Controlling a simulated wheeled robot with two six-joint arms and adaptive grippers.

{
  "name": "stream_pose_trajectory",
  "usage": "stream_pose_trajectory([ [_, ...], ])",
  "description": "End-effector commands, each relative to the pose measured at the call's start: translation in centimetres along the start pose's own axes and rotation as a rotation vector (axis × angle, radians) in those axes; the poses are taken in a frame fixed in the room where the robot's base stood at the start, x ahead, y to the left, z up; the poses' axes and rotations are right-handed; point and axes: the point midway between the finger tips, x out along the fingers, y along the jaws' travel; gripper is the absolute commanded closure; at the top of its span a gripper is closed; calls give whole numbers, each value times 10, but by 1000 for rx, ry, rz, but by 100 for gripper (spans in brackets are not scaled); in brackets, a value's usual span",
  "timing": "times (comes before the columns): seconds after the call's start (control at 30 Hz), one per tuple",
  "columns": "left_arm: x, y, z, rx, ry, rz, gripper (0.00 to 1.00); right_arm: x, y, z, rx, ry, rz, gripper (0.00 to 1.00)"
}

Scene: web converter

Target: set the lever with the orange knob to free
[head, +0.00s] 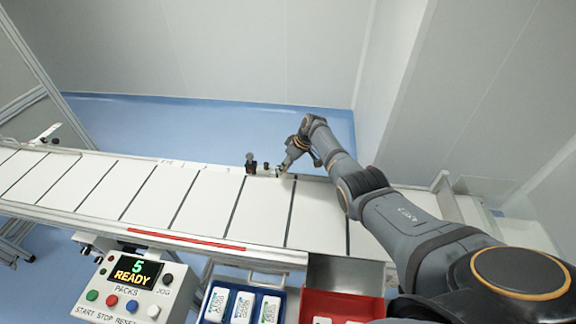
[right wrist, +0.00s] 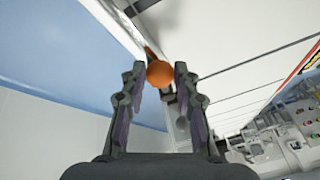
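The orange knob (right wrist: 160,73) shows in the right wrist view between my right gripper's fingertips (right wrist: 160,82). The fingers are apart, one on each side of it. I cannot tell whether they touch the knob. A brownish lever part shows just behind it, and the rest of the lever is mostly hidden. In the head view my right gripper (head: 288,166) is at the far edge of the conveyor, and the knob cannot be made out there. The free marking is not readable. My left gripper is not in view.
The white conveyor (head: 150,190) runs across the view. Small dark fittings (head: 250,163) stand at its far edge, left of my gripper. In front are a control panel (head: 125,285) reading "5 READY", a blue tray (head: 246,284) with white packs, and a red tray (head: 340,305).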

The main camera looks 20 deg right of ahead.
Motion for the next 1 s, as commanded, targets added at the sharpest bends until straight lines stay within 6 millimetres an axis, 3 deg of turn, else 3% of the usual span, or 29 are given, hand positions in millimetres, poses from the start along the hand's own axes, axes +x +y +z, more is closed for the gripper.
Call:
stream_pose_trajectory([
  [0.03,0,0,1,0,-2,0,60,0,0,0,0,-1,-1,60],
  [0.13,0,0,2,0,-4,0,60,0,0,0,0,-1,0,48],
  [0.53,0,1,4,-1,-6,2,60,-8,2,0,-1,2,2,48],
  [0.67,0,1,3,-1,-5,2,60,-28,1,0,-2,2,3,48],
  [0.83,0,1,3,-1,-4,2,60,-72,2,0,-2,2,5,48],
  [1.0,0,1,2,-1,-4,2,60,-104,1,0,-1,0,3,48],
])
